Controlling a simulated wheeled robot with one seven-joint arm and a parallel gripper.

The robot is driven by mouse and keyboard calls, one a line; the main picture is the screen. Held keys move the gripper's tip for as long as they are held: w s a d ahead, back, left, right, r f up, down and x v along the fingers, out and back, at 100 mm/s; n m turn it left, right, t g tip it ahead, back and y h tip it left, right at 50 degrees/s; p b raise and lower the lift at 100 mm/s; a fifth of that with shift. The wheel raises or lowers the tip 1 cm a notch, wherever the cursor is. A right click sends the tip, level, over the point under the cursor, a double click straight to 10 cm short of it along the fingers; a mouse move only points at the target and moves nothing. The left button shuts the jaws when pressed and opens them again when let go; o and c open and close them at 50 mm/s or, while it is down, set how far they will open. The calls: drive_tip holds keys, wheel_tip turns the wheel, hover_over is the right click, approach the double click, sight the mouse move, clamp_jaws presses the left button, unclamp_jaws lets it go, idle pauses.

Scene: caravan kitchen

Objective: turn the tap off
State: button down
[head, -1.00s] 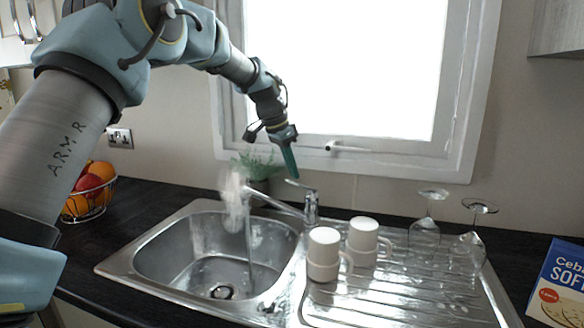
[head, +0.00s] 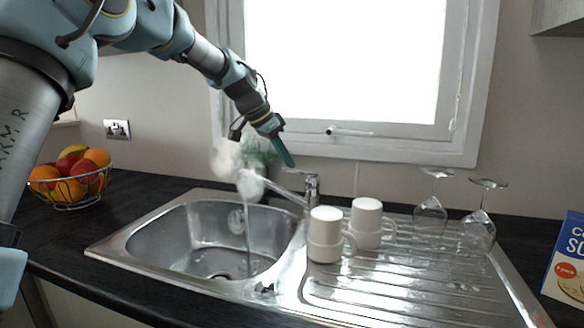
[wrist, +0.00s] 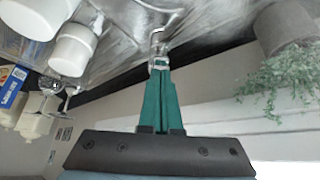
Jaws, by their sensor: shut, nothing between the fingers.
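The chrome tap (head: 312,190) stands at the back of the sink, its spout reaching left over the basin (head: 205,235). Water (head: 246,225) runs from the spout into the basin, with white steam around the spout end. The tap's lever (head: 298,172) is on top, pointing left. My gripper (head: 291,164) has its teal fingers shut and empty, pointing down just above the lever's left end in the head view. In the wrist view, the fingertips (wrist: 160,74) are close to the tap (wrist: 159,58); I cannot tell whether they touch.
Two white mugs (head: 325,235) (head: 366,222) and upturned glasses (head: 430,215) stand on the drainer right of the tap. A potted plant (wrist: 275,85) is behind the tap, near the window. A fruit bowl (head: 72,190) is at left, a blue box (head: 572,260) at right.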

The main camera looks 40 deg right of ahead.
drive_tip(key=shift+a+f+b, duration=0.35)
drive_tip(key=shift+f+b, duration=0.35)
drive_tip(key=shift+b, duration=0.15)
drive_tip(key=shift+a+f, duration=0.2)
drive_tip(key=r+p, duration=0.2)
drive_tip(key=r, duration=0.1)
drive_tip(key=r+p, duration=0.1)
drive_tip(key=r, duration=0.1)
drive_tip(key=shift+d+r, duration=0.1)
drive_tip(key=shift+d, duration=0.15)
drive_tip(key=a+f+b+v, duration=0.1)
drive_tip(key=b+v, duration=0.1)
drive_tip(key=v, duration=0.7)
drive_tip(key=shift+a, duration=0.35)
